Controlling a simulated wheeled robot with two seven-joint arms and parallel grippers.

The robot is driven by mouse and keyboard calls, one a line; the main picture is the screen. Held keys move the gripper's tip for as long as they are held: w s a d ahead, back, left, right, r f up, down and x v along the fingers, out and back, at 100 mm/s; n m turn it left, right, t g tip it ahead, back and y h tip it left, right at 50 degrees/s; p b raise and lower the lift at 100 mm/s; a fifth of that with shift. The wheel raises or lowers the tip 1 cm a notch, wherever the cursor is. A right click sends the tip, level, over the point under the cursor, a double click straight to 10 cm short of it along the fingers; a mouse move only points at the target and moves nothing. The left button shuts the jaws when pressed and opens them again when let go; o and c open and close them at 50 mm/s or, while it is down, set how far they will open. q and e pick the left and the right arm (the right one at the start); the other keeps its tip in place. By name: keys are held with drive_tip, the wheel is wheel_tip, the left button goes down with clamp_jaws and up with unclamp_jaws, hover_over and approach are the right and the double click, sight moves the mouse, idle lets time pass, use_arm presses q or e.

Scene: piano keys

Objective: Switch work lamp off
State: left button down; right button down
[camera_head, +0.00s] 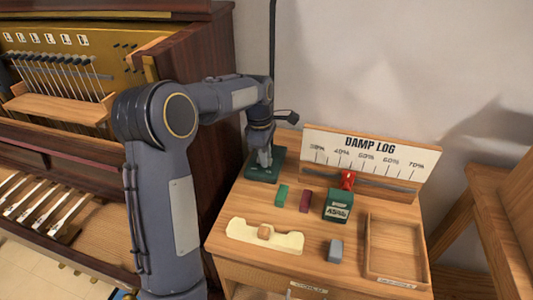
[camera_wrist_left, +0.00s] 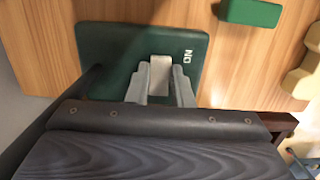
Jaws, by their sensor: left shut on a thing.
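The work lamp's green base (camera_head: 262,176) stands at the back left of the wooden desk, and its thin dark pole (camera_head: 272,40) rises out of the top of the head view. My left gripper (camera_head: 264,158) is down over the base. In the left wrist view, the base (camera_wrist_left: 100,50) has a pale grey switch (camera_wrist_left: 160,72) with the word ON beside it. My left gripper's fingers (camera_wrist_left: 160,88) are shut on this switch, one on each side. The lamp head is out of view. My right gripper is not in view.
On the desk are a green block (camera_head: 282,196), a dark red block (camera_head: 306,200), a green box (camera_head: 338,206), a grey block (camera_head: 335,250), a cream holder (camera_head: 245,235) and a wooden tray (camera_head: 372,270). The DAMP LOG board (camera_head: 385,150) stands behind. A piano (camera_head: 200,70) is left.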

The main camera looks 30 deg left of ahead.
use_arm(q)
drive_tip(key=shift+s+a+r+t+h+p, duration=0.1)
drive_tip(key=shift+a+t+h+p, duration=0.15)
drive_tip(key=shift+h, duration=0.25)
drive_tip(key=shift+a+t+h+p, duration=0.1)
drive_tip(key=shift+h+p, duration=0.2)
drive_tip(key=shift+h, duration=0.6)
drive_tip(key=c, duration=1.3)
unclamp_jaws()
drive_tip(key=p+v, duration=0.1)
drive_tip(key=v, duration=0.6)
drive_tip(key=shift+a+r, duration=0.15)
drive_tip(key=shift+r, duration=0.1)
